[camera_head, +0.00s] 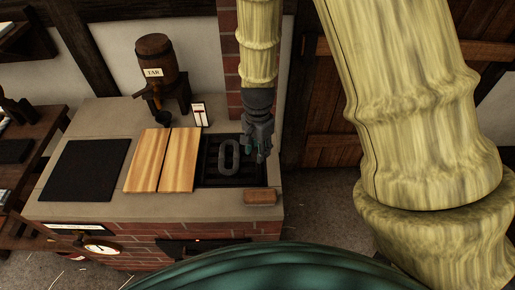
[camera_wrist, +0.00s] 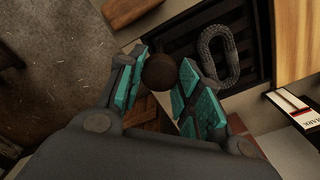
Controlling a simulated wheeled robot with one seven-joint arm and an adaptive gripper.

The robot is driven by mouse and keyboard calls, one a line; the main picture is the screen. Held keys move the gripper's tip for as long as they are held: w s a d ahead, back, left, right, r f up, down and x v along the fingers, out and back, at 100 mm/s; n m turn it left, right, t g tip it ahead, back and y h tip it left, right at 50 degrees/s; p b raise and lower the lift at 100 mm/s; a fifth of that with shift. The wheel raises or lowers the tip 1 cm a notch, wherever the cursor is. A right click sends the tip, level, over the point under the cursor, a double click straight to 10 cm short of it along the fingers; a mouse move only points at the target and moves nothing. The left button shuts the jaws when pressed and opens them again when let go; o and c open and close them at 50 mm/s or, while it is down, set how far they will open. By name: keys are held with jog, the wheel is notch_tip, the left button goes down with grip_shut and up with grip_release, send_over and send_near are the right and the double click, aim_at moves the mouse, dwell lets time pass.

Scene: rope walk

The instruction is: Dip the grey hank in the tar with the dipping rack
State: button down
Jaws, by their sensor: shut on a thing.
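In the wrist view the grey hank (camera_wrist: 219,55) lies on the dark slats to the right of my fingers. My gripper (camera_head: 258,152) is at the rack's right side. Its teal-padded fingers (camera_wrist: 160,85) are shut on a round dark brown knob (camera_wrist: 163,71). What the knob joins to is hidden. Two wooden boards (camera_head: 148,160) lie left of the rack. No tar surface shows.
A barrel labelled TAR (camera_head: 157,62) stands at the back on a stand. A small red-and-white card (camera_head: 199,114) stands behind the rack. A black plate (camera_head: 85,168) lies at left. A brown block (camera_head: 260,196) lies at the front right edge. A dial (camera_head: 101,248) is below the front.

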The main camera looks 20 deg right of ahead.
jog(key=c, duration=0.9)
grip_release()
jog(key=shift+r, duration=0.15)
jog(key=shift+c, duration=0.2)
notch_tip(320, 180, up, 12)
